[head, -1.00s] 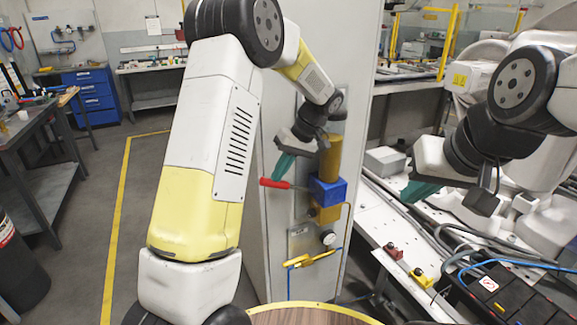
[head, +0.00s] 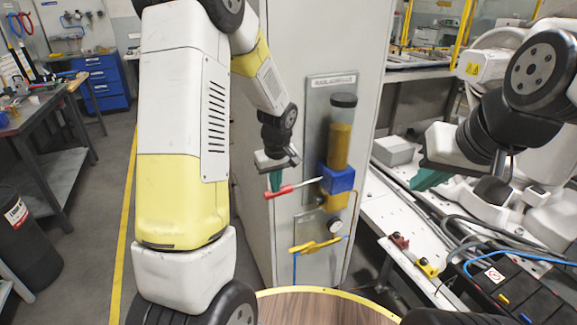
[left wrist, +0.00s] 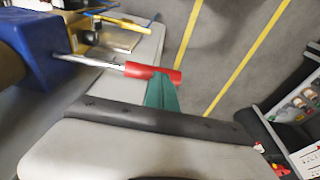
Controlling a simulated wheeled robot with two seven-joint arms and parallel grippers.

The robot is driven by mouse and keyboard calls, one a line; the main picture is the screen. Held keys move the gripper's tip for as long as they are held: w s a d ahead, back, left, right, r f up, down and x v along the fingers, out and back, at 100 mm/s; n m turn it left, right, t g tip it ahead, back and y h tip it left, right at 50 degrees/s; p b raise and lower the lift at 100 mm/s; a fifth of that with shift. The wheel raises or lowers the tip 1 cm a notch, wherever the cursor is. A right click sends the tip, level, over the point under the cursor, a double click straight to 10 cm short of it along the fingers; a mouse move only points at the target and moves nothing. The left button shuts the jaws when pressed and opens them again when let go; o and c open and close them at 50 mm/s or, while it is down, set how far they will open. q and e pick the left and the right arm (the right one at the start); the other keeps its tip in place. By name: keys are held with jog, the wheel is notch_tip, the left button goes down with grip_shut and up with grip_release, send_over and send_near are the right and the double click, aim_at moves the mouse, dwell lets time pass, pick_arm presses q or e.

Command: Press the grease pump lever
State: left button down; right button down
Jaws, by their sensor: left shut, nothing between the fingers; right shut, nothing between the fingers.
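The grease pump is mounted on a metal plate on a white cabinet, with a blue body (head: 338,179) and an amber reservoir (head: 341,140) above. Its lever (head: 303,183) sticks out to the left and ends in a red grip (head: 279,191). My left gripper (head: 275,186) is shut, with its green fingertips pointing down at the red grip. In the left wrist view the green fingers (left wrist: 162,93) overlap the red grip (left wrist: 152,72); contact cannot be told for certain. My right gripper (head: 424,181) is shut and empty, off to the right, far from the pump.
A gauge (head: 334,225) and a yellow valve handle (head: 316,245) sit below the pump on the cabinet (head: 255,215). A white bench (head: 387,215) with hoses and a grey box (head: 393,150) stands to the right. Open floor lies to the left.

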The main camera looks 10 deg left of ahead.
aim_at(274, 195)
pick_arm(q)
jog(key=shift+s+f, duration=0.1)
jog(key=shift+f, duration=1.3)
jog(key=shift+s+a+f, duration=0.1)
jog(key=shift+s+f, duration=0.1)
jog(key=shift+f, duration=0.1)
jog(key=shift+a, duration=0.1)
jog(key=shift+r, duration=0.3)
jog(key=s+r, duration=0.3)
jog(key=r, duration=1)
jog(key=shift+s+a+r, duration=0.15)
jog(key=shift+a+r, duration=0.1)
jog(key=shift+r, duration=0.1)
